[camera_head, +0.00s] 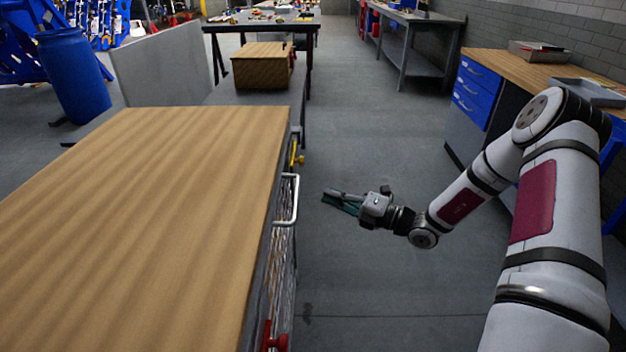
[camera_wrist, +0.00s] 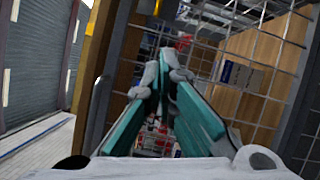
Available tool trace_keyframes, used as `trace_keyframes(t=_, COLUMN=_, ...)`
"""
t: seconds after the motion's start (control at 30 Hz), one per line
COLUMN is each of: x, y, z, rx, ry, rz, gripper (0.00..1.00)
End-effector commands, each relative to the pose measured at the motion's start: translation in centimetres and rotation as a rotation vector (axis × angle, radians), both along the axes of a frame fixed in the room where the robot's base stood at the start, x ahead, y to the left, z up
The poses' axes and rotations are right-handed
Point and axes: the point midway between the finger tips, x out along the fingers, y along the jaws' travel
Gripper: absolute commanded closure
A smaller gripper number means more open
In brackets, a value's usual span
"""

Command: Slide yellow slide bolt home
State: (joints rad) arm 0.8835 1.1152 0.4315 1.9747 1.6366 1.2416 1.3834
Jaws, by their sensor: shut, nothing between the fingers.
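The yellow slide bolt (camera_head: 296,158) is small, on the side of the wood-topped cabinet, near its far corner. My gripper (camera_head: 328,195) is in front of that side, over the aisle, to the right of and nearer than the bolt. A visible gap of floor lies between the fingertips and the cabinet in the head view. The teal-padded fingers come together at the tips in the wrist view (camera_wrist: 166,66), with nothing held. A yellow upright strip (camera_wrist: 93,55) shows at the left there; I cannot tell whether it belongs to the bolt. The bolt's exact position is too small to read.
The cabinet (camera_head: 140,190) has a pale handle (camera_head: 290,200) and a mesh side. A red part (camera_head: 273,337) sits low at its near end. A wooden box (camera_head: 262,66) stands beyond. The floor aisle (camera_head: 390,130) is clear; a blue-drawer bench (camera_head: 478,90) stands right.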

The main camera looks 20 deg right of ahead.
Motion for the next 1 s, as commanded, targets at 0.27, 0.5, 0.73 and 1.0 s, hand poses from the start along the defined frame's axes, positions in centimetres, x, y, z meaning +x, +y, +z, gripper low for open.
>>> trace_keyframes(t=0.27, x=3.0, y=3.2, z=0.2, rx=0.0, ry=-0.003, rz=0.004, gripper=1.0)
trace_keyframes(t=0.5, x=6.3, y=6.6, z=0.4, rx=-0.002, ry=-0.002, rz=0.004, gripper=1.0)
trace_keyframes(t=0.73, x=9.0, y=5.6, z=1.2, rx=-0.003, ry=-0.003, rz=0.0, gripper=1.0)
trace_keyframes(t=1.0, x=10.1, y=5.0, z=1.6, rx=-0.001, ry=-0.001, rz=0.001, gripper=1.0)
